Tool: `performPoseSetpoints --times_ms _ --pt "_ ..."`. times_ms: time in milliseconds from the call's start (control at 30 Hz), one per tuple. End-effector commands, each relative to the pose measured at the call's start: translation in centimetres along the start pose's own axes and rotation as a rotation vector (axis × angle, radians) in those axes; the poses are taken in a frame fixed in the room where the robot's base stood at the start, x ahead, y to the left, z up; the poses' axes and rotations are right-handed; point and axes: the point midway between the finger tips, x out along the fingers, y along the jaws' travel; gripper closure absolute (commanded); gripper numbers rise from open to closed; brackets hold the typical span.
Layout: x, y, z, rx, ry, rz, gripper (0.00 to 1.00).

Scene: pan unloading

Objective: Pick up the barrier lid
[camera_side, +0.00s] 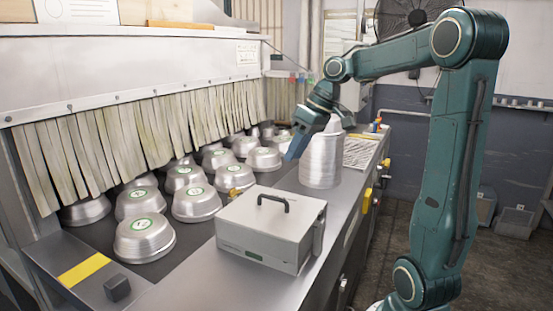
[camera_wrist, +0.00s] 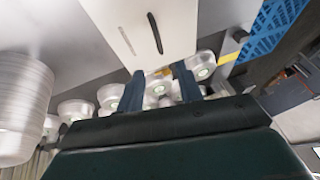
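The barrier lid (camera_side: 255,218), a flat pale grey metal top with a black handle (camera_side: 273,199), sits on a box-like metal housing on the counter. In the wrist view the pale lid (camera_wrist: 178,28) is at the top, with its dark handle (camera_wrist: 155,34) showing as a short bar. My gripper (camera_side: 293,150) is above and behind the lid in the side view, beside the pan stack and clear of the handle. In the wrist view my gripper (camera_wrist: 157,68) has its two blue fingers apart, with nothing held between them.
A tall stack of metal pans (camera_side: 320,165) stands behind the lid; it also shows at the left of the wrist view (camera_wrist: 22,100). Several upturned pans (camera_side: 145,238) sit on the dark belt before a strip curtain (camera_side: 110,140). A blue crate (camera_wrist: 272,28) shows at upper right.

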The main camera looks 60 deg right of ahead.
Motion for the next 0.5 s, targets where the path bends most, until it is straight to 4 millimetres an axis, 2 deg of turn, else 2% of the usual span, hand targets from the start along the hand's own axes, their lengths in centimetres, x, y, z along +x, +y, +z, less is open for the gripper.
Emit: performPoseSetpoints --times_ms 500 --pt "6.7 0.0 0.1 0.000 -0.003 -0.001 0.64"
